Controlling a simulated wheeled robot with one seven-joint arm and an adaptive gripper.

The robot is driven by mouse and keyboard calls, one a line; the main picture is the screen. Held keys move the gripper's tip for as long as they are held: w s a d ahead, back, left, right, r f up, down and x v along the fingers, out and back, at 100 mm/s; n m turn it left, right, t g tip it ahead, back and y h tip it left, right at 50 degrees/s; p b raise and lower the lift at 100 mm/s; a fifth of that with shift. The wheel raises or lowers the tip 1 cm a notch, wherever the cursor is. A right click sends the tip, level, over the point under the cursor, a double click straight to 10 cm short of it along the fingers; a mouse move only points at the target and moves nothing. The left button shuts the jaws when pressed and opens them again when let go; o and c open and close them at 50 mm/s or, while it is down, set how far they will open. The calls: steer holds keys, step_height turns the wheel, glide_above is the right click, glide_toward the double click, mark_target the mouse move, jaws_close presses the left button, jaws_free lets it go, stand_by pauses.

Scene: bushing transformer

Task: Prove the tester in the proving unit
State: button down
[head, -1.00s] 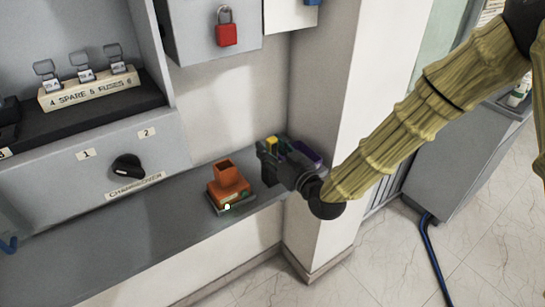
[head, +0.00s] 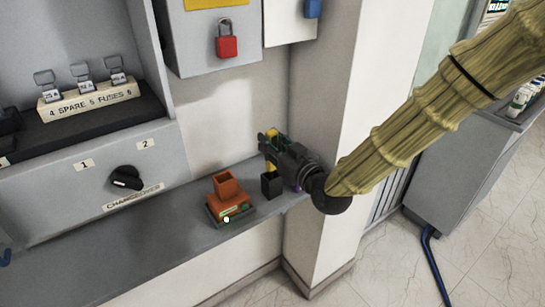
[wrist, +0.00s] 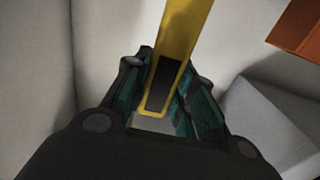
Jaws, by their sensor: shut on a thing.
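My gripper (head: 270,150) is shut on the yellow tester (head: 273,161), above the right end of the grey shelf. In the wrist view the tester (wrist: 183,35) sits between the fingers, yellow with a dark panel, its far end running out of the top of the picture. The orange proving unit (head: 228,197) stands on the shelf to the left of my gripper. It has a square raised socket on top, and a white dot and a green patch on its front. Part of it shows at the upper right in the wrist view (wrist: 300,30). The tester is apart from it.
A small open black holder (head: 271,185) stands on the shelf (head: 130,235) under my gripper. A wall corner rises close behind and right of my gripper. A red padlock (head: 228,45) hangs above. The changeover knob (head: 127,177) and spare fuses (head: 88,95) are left.

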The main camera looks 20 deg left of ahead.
mark_target(272, 131)
step_height(272, 131, up, 4)
steer(key=shift+r, duration=0.1)
steer(key=shift+r+p, duration=2.1)
steer(key=shift+r, duration=2.05)
